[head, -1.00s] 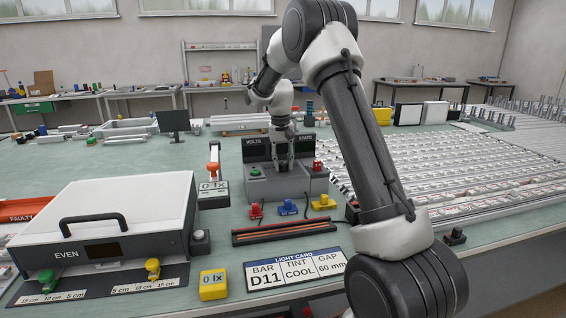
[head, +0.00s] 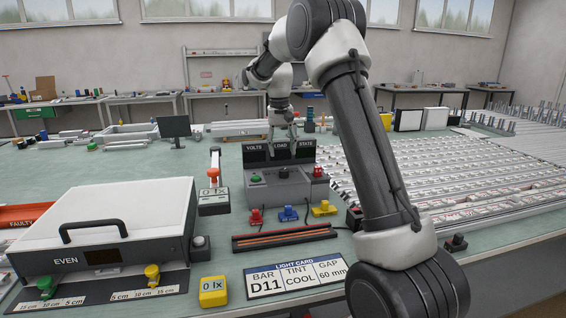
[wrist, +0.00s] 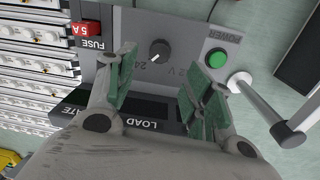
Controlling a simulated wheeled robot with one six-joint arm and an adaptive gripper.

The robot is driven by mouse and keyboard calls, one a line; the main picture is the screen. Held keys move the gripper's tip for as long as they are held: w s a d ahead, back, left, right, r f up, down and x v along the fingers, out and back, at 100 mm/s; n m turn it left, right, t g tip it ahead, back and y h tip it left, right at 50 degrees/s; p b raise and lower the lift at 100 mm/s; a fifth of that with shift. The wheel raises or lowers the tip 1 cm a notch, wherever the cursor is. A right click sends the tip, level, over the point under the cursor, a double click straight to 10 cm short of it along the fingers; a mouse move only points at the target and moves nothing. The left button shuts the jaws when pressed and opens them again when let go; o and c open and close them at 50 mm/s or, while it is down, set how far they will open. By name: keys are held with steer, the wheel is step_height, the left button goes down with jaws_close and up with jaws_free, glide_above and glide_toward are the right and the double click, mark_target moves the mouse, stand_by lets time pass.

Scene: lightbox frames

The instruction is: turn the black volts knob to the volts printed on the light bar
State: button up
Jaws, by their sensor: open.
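The black volts knob (wrist: 159,50) sits on the front of the grey power box (head: 262,195), and its white pointer mark is small in the wrist view. Printed volts lie around it: "24" on one side, and a "2 V" partly hidden by a finger. The knob also shows small in the head view (head: 283,173). My gripper (wrist: 160,82) is open and empty, with its green-padded fingers apart and the knob seen between them. In the head view my gripper (head: 292,140) hangs above the box, clear of the knob. I cannot read volts on any light bar.
A green power button (wrist: 216,59) and a red 5 A fuse (wrist: 86,29) flank the knob. A light card (head: 295,276) reads D11, COOL, 60 mm. Rows of bars (head: 450,180) fill the right. A white-lidded EVEN box (head: 110,215) stands at left.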

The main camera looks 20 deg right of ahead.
step_height(320, 180, up, 4)
steer(key=shift+a+r, duration=0.15)
steer(key=shift+r, duration=0.05)
stand_by(0.4)
step_height(320, 180, down, 4)
steer(key=s+n, duration=0.2)
steer(key=s, duration=0.1)
steer(key=s+a+r+n+t, duration=0.1)
steer(key=s+r+t, duration=0.1)
steer(key=s, duration=1.7)
steer(key=s+a+r+t, duration=0.1)
steer(key=s+r+t, duration=0.1)
steer(key=s, duration=1.6)
steer(key=shift+s+r+n+t+y, duration=0.3)
steer(key=shift+s+r+n, duration=0.1)
steer(key=shift+r, duration=0.25)
